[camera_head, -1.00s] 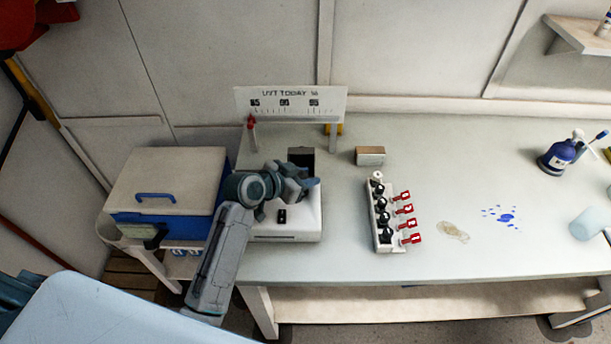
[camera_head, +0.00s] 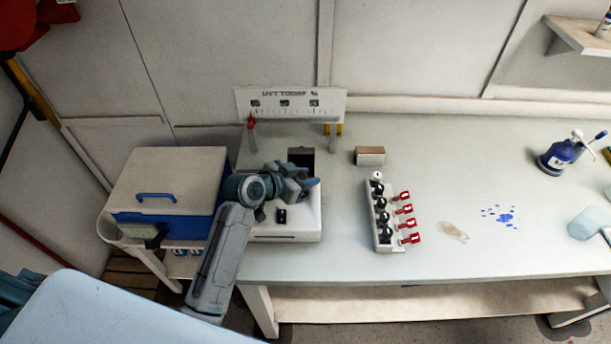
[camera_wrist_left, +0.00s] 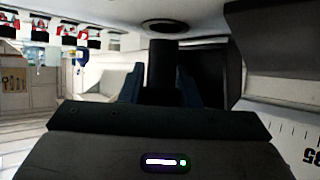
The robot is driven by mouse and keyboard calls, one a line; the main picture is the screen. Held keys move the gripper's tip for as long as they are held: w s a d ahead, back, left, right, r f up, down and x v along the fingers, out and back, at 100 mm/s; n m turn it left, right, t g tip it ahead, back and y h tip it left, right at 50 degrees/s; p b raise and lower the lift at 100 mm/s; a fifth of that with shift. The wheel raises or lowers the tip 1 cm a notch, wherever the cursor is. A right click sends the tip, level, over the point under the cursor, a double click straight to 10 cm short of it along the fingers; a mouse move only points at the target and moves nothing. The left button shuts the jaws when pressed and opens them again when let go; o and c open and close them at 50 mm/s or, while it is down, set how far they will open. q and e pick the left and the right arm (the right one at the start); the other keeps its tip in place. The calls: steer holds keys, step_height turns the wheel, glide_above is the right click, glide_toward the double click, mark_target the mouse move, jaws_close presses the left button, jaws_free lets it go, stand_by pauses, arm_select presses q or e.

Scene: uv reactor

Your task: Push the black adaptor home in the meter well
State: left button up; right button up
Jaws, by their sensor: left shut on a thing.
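My left gripper (camera_head: 304,183) is over the white meter (camera_head: 308,222) on the bench. In the left wrist view the gripper (camera_wrist_left: 160,88) is shut on the black adaptor (camera_wrist_left: 162,62), a dark upright cylinder between its blue-edged fingers. The dark round meter well (camera_wrist_left: 169,25) shows in the pale meter face just beyond the adaptor's end. The adaptor lines up roughly with the well, with a thin pale gap between them. In the head view the gripper hides the adaptor and the well. My right gripper is not in view.
A white rack (camera_head: 383,243) with black knobs and red tags stands right of the meter. A small box (camera_head: 370,156) and a scale board (camera_head: 290,103) are behind. A blue-and-white cooler (camera_head: 165,190) is at left.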

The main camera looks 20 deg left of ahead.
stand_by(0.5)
arm_select(q)
steer(key=shift+f, duration=0.2)
steer(key=shift+f+b, duration=0.6)
steer(key=shift+f, duration=0.25)
steer(key=shift+r, duration=0.15)
steer(key=shift+r+p, duration=0.5)
steer(key=shift+p, duration=0.15)
stand_by(0.7)
stand_by(0.8)
